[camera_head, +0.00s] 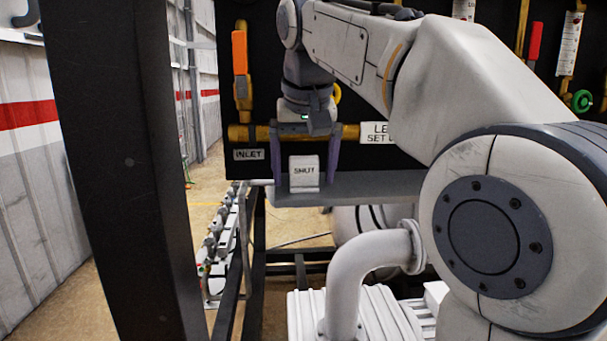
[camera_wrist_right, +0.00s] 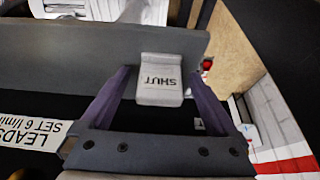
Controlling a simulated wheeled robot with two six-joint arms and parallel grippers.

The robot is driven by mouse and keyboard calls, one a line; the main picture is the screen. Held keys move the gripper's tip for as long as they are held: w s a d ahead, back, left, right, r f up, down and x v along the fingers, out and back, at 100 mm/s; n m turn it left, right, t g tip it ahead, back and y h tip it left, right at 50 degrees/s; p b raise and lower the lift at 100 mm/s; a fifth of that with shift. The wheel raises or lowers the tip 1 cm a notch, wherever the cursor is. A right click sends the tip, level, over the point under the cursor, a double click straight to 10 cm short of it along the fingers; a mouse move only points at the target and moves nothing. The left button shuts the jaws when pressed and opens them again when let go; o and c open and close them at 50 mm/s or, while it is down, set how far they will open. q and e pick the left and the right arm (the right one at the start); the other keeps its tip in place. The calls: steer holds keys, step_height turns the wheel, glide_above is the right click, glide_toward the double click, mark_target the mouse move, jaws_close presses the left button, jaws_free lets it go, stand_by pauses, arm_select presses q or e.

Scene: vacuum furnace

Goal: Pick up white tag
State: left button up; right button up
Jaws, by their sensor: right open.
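The white tag (camera_head: 304,173) is a small block marked SHUT, standing at the edge of a grey shelf (camera_head: 375,187) below the yellow pipe. It also shows in the right wrist view (camera_wrist_right: 160,80), where its lettering appears upside down. My right gripper (camera_head: 305,178) points down over the tag, open, with one purple finger on each side of it. In the right wrist view the fingers (camera_wrist_right: 158,78) flank the tag, and gaps show beside it. Whether either finger touches it, I cannot tell. My left gripper is not in view.
A dark panel with a yellow pipe (camera_head: 245,133), an INLET label (camera_head: 249,154) and an orange-handled valve (camera_head: 240,52) stands behind. A black post (camera_head: 125,160) rises at left. A white bent pipe (camera_head: 350,275) stands below the shelf.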

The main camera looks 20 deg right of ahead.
steer(key=c, duration=1.4)
